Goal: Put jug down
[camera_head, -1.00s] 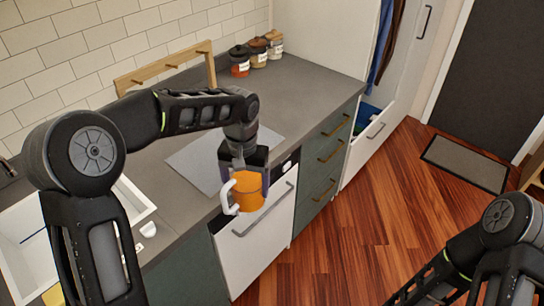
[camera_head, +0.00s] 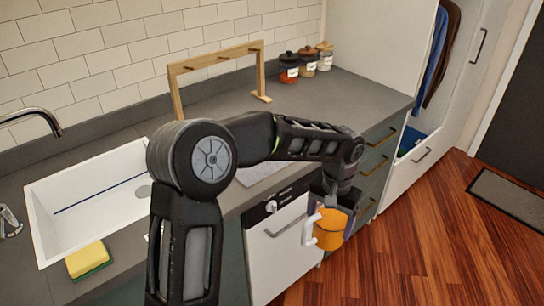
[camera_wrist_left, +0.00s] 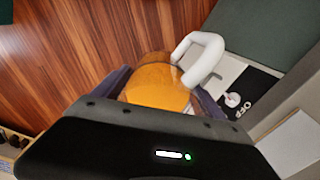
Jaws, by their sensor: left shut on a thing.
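An orange jug (camera_head: 331,232) with a white handle is held by my left gripper (camera_head: 334,205). The gripper is shut on the jug's upper part. The jug hangs in front of the white dishwasher front, below the counter's edge and apart from the counter. In the left wrist view the jug (camera_wrist_left: 158,84) sits between the fingers, with its white handle to the right and the wood floor behind. The fingers hide part of the jug's sides. My right gripper is not in view.
The grey counter (camera_head: 335,97) has a clear stretch at its right. A wooden rack (camera_head: 218,62) and several lidded jars (camera_head: 308,62) stand along the back. A white sink (camera_head: 88,200) and a yellow sponge (camera_head: 88,259) are at the left. An open drawer (camera_head: 418,160) juts out.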

